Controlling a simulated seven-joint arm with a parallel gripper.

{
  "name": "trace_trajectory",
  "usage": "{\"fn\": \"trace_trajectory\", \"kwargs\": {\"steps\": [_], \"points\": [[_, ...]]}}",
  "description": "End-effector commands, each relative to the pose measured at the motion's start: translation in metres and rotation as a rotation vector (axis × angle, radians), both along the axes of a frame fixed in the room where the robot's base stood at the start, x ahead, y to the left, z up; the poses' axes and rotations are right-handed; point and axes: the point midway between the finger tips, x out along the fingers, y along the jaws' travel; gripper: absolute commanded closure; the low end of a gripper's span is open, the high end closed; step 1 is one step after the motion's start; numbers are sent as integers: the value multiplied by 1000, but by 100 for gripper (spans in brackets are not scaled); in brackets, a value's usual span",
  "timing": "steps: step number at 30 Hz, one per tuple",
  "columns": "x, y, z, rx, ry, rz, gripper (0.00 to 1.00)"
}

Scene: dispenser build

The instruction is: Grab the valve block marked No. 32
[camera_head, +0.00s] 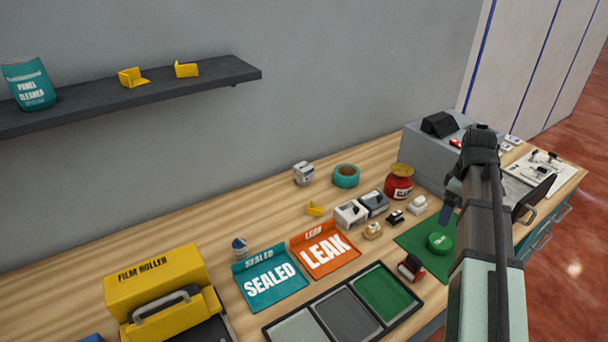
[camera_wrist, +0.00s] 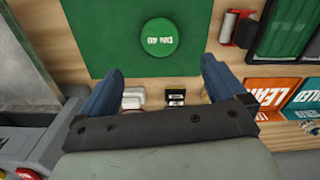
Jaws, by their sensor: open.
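Several small blocks lie on the bench left of the green mat in the head view: a tan one (camera_head: 373,231), a black one (camera_head: 395,216) and a white one (camera_head: 417,206). The white block (camera_wrist: 133,97) and the black block (camera_wrist: 175,97) also show in the wrist view, partly hidden by my gripper. No number 32 is legible on any of them. My gripper (camera_wrist: 160,75) is open and empty, with its two blue fingers apart above the bench and mat edge. In the head view one blue finger (camera_head: 447,212) hangs over the green mat.
A green round piece (camera_head: 440,242) with unclear lettering lies on the green mat (camera_head: 412,236). Nearby are two larger white-and-grey boxes (camera_head: 350,214), a red jar (camera_head: 399,184), teal tape (camera_head: 346,176), a red-and-black tool (camera_head: 411,267), the LEAK tray (camera_head: 325,250) and a three-part tray (camera_head: 265,331).

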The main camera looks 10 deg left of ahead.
Motion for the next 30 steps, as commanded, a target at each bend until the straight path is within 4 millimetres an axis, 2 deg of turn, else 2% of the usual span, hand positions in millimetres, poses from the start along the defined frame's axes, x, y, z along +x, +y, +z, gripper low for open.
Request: {"fn": "trace_trajectory", "kwargs": {"steps": [2,9,11,14,20,30], "points": [[0,0,0,0,0,0,11],[0,1,0,0,0,2,11],[1,6,0,0,0,9,11],[3,24,0,0,0,37,11],[12,94,-1,0,5,145,11],[56,237,6,20,12,343,11]]}}
